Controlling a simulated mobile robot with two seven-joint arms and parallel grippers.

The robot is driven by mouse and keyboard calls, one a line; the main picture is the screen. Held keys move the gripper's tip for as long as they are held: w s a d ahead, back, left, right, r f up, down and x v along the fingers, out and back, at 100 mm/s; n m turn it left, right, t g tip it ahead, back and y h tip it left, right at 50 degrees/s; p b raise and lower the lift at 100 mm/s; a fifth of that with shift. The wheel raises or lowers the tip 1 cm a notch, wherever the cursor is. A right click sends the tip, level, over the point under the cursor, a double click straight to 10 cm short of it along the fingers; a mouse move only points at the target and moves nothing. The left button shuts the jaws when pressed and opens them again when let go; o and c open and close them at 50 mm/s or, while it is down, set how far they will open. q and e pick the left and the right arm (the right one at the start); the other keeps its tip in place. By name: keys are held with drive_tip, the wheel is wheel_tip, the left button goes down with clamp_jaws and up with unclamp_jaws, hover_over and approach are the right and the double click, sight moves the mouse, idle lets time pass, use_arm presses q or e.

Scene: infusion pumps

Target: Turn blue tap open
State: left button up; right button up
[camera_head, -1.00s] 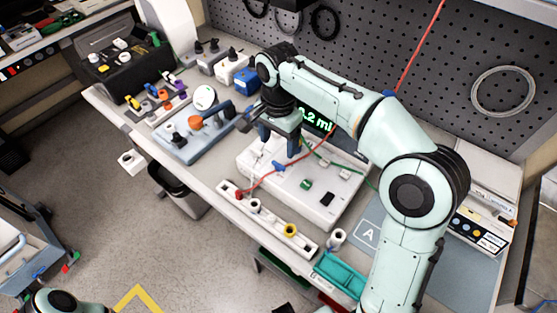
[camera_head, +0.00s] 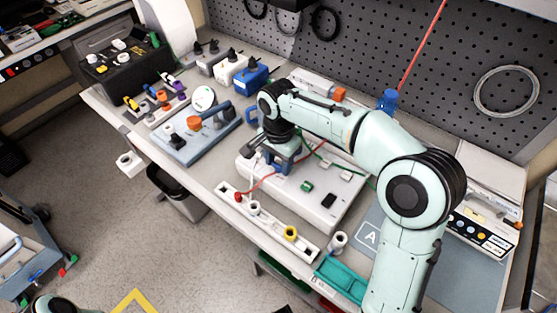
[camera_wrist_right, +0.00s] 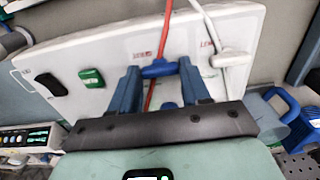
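The blue tap (camera_wrist_right: 159,69) sits on the white pump panel, on the red tube, and shows in the right wrist view between the fingertips of my right gripper (camera_wrist_right: 160,82). In the head view my right gripper (camera_head: 285,160) is low over the left part of the white pump (camera_head: 318,200), and hides most of the tap area. A second tap, white (camera_wrist_right: 231,58), is on the white tube to the right. My left gripper is out of view.
A green clip (camera_wrist_right: 91,78) and a black switch (camera_wrist_right: 51,84) are on the panel. A white rail (camera_head: 268,219) with coloured caps lies in front of the pump. A blue-handled device (camera_head: 195,135) stands left. A pegboard (camera_head: 450,60) is behind.

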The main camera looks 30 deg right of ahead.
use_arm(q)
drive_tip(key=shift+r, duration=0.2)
use_arm(e)
drive_tip(key=shift+n, duration=0.4)
drive_tip(key=n+p, duration=0.1)
drive_tip(key=n, duration=0.3)
drive_tip(key=shift+n+p, duration=0.3)
drive_tip(key=shift+p, duration=0.05)
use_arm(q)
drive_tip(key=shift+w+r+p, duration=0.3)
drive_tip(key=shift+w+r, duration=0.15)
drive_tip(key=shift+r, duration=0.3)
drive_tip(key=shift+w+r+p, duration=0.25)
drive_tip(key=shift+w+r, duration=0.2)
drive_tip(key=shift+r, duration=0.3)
use_arm(e)
drive_tip(key=shift+n, duration=2.3)
drive_tip(key=o, duration=1)
drive_tip(key=shift+o, duration=0.2)
